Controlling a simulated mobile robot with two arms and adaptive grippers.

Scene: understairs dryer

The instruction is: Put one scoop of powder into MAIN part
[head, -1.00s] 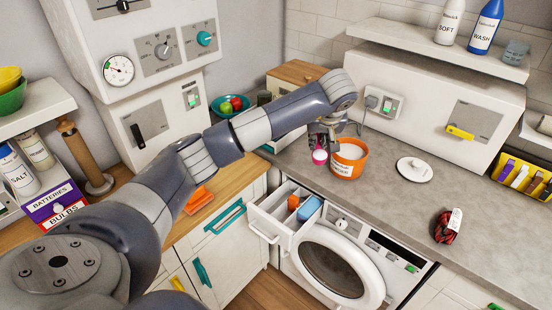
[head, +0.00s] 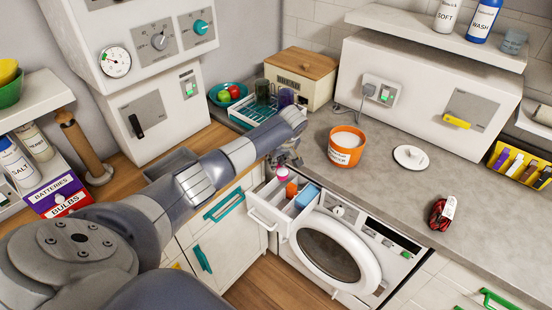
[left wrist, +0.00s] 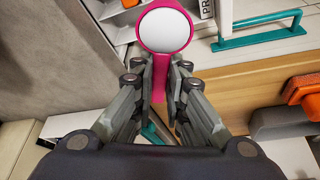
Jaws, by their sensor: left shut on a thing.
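My left gripper (head: 287,160) is shut on the handle of a pink scoop (head: 282,174), held above the back of the open dispenser drawer (head: 268,221). In the left wrist view the gripper (left wrist: 160,78) grips the handle, and the scoop's round bowl (left wrist: 166,30) looks level and full of white powder. The drawer has compartments, with an orange piece (head: 291,190) and a blue piece (head: 307,196) in them. The MAIN label cannot be read. The orange tub (head: 345,158) of white powder stands open on the counter. My right gripper is not in view.
The tub's white lid (head: 410,157) lies on the grey counter (head: 385,190). The washer door (head: 330,250) is below, beside the drawer. A dark red bundle (head: 441,214) lies at right. A rack with glasses (head: 262,105) stands behind my arm.

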